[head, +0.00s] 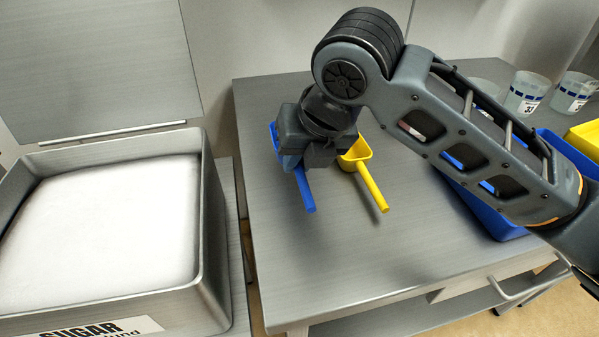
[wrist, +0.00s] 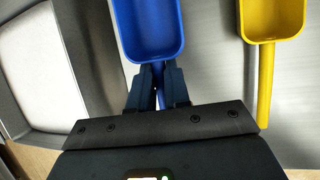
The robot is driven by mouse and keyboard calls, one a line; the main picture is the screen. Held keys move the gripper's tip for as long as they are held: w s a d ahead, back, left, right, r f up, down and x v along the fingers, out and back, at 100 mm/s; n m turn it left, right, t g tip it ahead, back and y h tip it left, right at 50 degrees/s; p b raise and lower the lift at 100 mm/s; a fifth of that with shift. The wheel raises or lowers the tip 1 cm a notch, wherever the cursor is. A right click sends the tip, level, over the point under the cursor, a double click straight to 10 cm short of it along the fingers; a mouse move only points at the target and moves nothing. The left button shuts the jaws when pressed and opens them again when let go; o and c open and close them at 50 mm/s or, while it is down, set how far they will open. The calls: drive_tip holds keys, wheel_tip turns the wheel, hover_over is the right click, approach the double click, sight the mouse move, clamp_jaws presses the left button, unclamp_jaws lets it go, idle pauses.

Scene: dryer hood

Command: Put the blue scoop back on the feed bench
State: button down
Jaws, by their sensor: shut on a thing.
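The blue scoop (head: 305,192) is at the left part of the grey metal bench (head: 330,262), its bowl partly hidden behind my gripper in the head view. In the wrist view the blue scoop (wrist: 148,28) shows its open bowl at the top, with its handle between my fingers. My gripper (head: 308,165) is shut on the handle; its fingers also show in the wrist view (wrist: 158,88). The scoop is over the bench top, close to it; I cannot tell whether it touches.
A yellow scoop (head: 371,188) lies just right of the blue one. A metal bin of white sugar (head: 110,215), lid up, stands left of the bench. A blue tray (head: 488,212) and several cups (head: 525,92) are at the right. The bench front is clear.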

drive_tip(key=shift+f, duration=1.95)
drive_tip(key=shift+f, duration=0.15)
drive_tip(key=c, duration=1.1)
unclamp_jaws()
drive_tip(key=shift+r, duration=0.35)
drive_tip(key=v, duration=1.1)
drive_tip(key=shift+s+d+r, duration=0.2)
drive_tip(key=shift+r, duration=0.05)
